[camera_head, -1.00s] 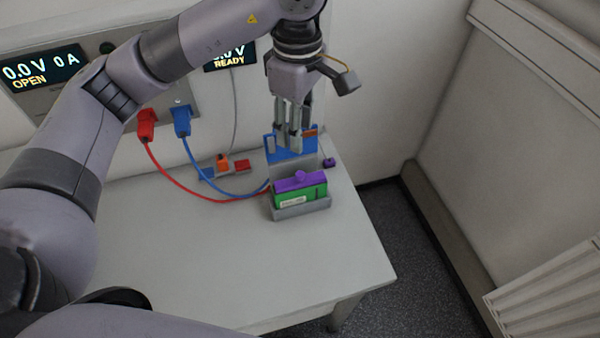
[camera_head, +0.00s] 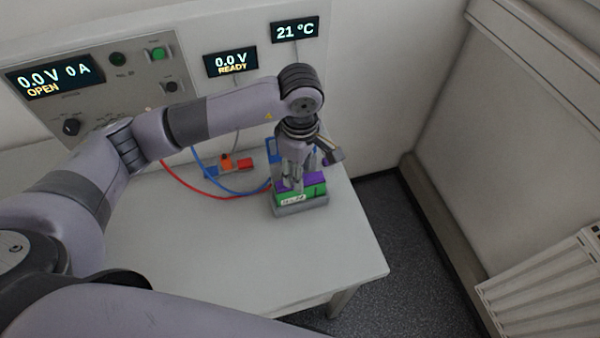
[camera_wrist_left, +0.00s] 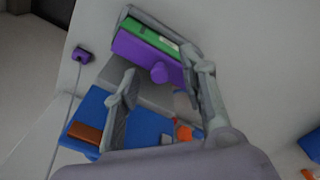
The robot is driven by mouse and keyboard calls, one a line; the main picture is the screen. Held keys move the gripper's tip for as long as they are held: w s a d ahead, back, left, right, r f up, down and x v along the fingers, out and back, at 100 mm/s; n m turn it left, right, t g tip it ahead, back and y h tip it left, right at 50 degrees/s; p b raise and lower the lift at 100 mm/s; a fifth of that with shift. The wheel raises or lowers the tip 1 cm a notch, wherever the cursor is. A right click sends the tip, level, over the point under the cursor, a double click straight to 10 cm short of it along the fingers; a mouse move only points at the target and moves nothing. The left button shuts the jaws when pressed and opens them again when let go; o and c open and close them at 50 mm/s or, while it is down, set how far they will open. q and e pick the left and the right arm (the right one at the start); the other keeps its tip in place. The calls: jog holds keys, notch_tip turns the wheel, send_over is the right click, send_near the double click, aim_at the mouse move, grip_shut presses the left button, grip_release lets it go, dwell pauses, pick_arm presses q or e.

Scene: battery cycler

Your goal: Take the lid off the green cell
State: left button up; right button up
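The green cell (camera_head: 312,192) sits upright in a grey holder (camera_head: 300,208) near the table's right end. Its purple lid (camera_head: 316,180) is on top. In the left wrist view the lid (camera_wrist_left: 138,50) has a round purple knob (camera_wrist_left: 159,72), and the green cell (camera_wrist_left: 150,37) shows beyond it. My left gripper (camera_head: 291,182) points down just over the lid and hides part of it. In the wrist view its two fingers (camera_wrist_left: 163,66) are apart, on either side of the knob, with gaps showing. My right gripper is not in view.
A blue block (camera_head: 273,148) stands right behind the cell, partly hidden by my arm. Red and blue cables (camera_head: 205,190) run to the holder from the left. An orange, red and blue part (camera_head: 228,163) lies at the back. The table front (camera_head: 220,255) is clear.

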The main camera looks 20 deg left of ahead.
pick_arm(q)
jog(key=shift+f, duration=0.15)
grip_shut()
dwell(0.4)
